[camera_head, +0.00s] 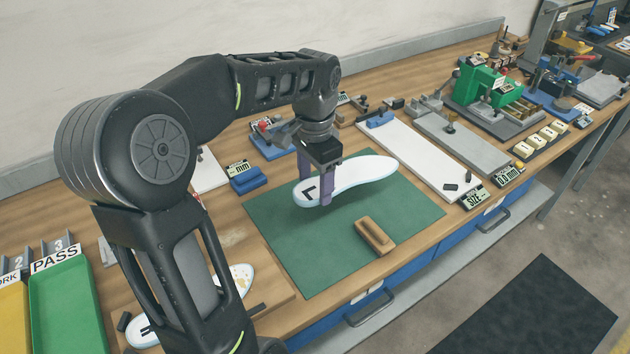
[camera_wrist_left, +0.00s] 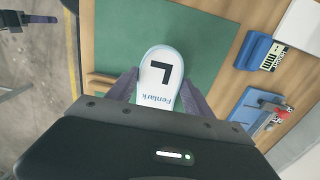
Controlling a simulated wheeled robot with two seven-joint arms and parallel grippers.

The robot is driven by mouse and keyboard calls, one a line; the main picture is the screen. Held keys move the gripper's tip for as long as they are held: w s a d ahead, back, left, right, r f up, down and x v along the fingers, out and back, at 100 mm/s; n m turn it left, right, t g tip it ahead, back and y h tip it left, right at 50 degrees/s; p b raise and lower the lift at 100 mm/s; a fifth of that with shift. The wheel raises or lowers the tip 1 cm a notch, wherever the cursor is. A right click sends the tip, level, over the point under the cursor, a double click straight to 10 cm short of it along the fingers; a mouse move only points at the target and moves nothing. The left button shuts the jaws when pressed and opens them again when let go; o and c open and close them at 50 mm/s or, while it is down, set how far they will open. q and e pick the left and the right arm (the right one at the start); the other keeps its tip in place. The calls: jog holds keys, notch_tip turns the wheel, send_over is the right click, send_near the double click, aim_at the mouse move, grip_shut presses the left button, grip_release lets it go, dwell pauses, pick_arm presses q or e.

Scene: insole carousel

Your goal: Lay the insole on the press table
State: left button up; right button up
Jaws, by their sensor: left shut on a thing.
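A white insole (camera_head: 365,178) with a pale blue rim and a black L mark is above the green mat. My left gripper (camera_head: 316,196) is shut on the insole near its heel end, with the purple fingers on either side. In the left wrist view the insole's heel (camera_wrist_left: 160,75) shows the L and the word Fenlark between the fingers; the rest is hidden by the gripper body. I cannot tell whether the insole touches the mat. No thing is labelled as the press table; a green press (camera_head: 490,85) stands at the far right.
The green mat (camera_head: 300,245) has free room around a wooden block (camera_head: 374,236). A green PASS tray (camera_head: 68,310) and a yellow tray (camera_head: 12,315) are at the left. White and grey boards, blue blocks and gauges line the bench's back and right.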

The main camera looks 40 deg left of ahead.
pick_arm(q)
jog(key=w+d+f+n, duration=0.1)
jog(key=w+d, duration=0.5)
jog(key=d, duration=0.1)
jog(key=shift+f, duration=0.25)
jog(key=w+d, duration=0.2)
jog(key=d, duration=0.1)
jog(key=w+d+f+n, duration=0.1)
jog(key=d, duration=0.3)
jog(key=w+d+f+n, duration=0.1)
jog(key=w+d, duration=0.1)
jog(key=d, duration=0.2)
jog(key=shift+w+d, duration=0.2)
jog(key=shift+w, duration=0.15)
